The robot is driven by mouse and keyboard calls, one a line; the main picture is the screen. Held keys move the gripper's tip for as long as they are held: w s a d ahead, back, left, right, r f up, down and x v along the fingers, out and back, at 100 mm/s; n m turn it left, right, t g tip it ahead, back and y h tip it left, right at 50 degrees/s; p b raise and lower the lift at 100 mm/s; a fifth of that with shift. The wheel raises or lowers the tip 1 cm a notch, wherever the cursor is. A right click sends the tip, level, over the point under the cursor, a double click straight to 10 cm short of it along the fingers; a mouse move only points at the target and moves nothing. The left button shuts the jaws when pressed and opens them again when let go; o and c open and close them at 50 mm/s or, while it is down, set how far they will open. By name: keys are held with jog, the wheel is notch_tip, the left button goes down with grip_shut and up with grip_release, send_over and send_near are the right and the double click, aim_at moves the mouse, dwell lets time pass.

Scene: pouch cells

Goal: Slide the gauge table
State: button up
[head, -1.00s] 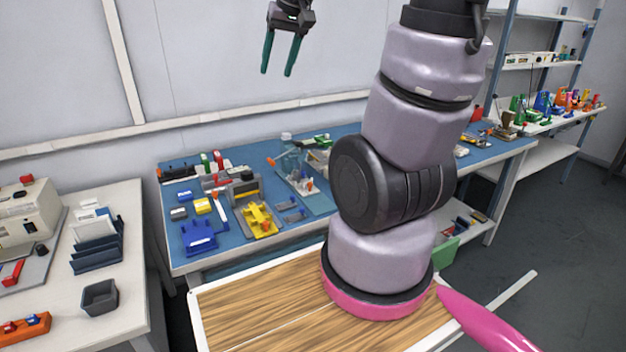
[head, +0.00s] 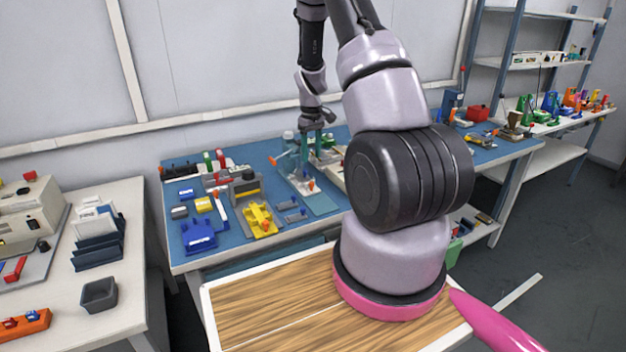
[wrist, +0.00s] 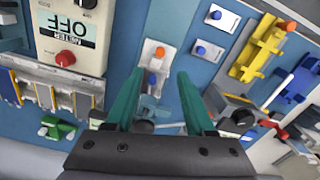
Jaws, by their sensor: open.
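What looks like the gauge table, a pale narrow plate (head: 298,183) with an orange knob (head: 311,184), is part of a small fixture on the blue bench. In the wrist view the pale plate (wrist: 149,55) shows an orange knob (wrist: 160,52) and a blue knob (wrist: 152,79). A grey-blue stand (head: 284,160) rises at its back. My gripper (head: 315,152) points down over the back of this fixture, its green fingers apart and empty. In the wrist view the plate lies between and beyond the fingertips (wrist: 160,76); contact cannot be told.
A meter reading OFF (wrist: 70,35) stands close beside the fixture, upside down in the wrist view. Yellow (head: 258,219) and blue (head: 199,236) holders and small blocks sit left on the blue bench (head: 235,250). My arm hides part of the bench.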

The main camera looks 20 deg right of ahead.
aim_at(312, 183)
notch_tip(312, 183, down, 10)
jog(key=shift+f, duration=0.2)
dwell(0.3)
grip_shut()
dwell(1.2)
